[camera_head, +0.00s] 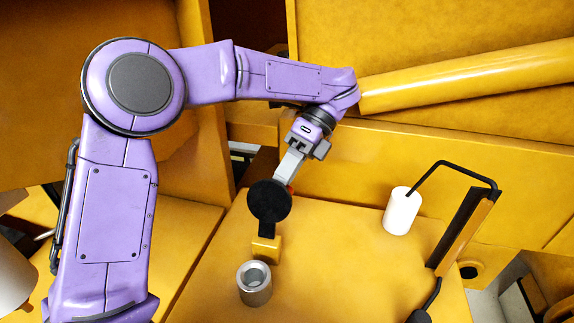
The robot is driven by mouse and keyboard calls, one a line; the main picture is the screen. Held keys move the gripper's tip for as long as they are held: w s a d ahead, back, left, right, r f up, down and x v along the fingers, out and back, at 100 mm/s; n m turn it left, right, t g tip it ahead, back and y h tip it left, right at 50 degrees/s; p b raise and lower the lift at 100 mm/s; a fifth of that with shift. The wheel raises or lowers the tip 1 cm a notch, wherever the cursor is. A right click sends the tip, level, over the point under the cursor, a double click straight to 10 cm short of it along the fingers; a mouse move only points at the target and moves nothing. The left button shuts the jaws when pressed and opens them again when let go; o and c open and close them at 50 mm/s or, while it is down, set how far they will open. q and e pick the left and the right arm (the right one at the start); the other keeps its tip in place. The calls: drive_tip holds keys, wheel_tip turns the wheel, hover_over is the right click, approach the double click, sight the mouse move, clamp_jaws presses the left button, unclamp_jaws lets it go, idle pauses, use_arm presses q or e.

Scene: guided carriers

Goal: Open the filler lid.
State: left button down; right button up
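The filler lid (269,201) is a round black disc with a short black arm running down to a yellow block (266,250). The disc stands raised, behind and above the silver filler neck (254,284), whose round mouth is uncovered. My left gripper (288,174) reaches down from the upper right to the lid's upper right edge. Its grey fingers overlap the disc's rim in the picture, and their tips are partly hidden by it. I cannot tell whether they touch or grip the lid. My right gripper is not in view.
The neck and block sit on a flat yellow deck (335,275). A white cylinder (402,211) with a bent black rod (455,166) stands to the right, beside a sloping yellow post. Yellow walls and a thick yellow tube (470,78) lie behind. The deck between neck and cylinder is clear.

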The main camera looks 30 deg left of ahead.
use_arm(q)
drive_tip(key=shift+d, duration=0.1)
idle(0.3)
drive_tip(key=c, duration=1.3)
unclamp_jaws()
drive_tip(key=shift+o, duration=1)
drive_tip(key=shift+s+d+r, duration=0.1)
drive_tip(key=shift+s+d, duration=0.1)
drive_tip(key=shift+w+a, duration=0.1)
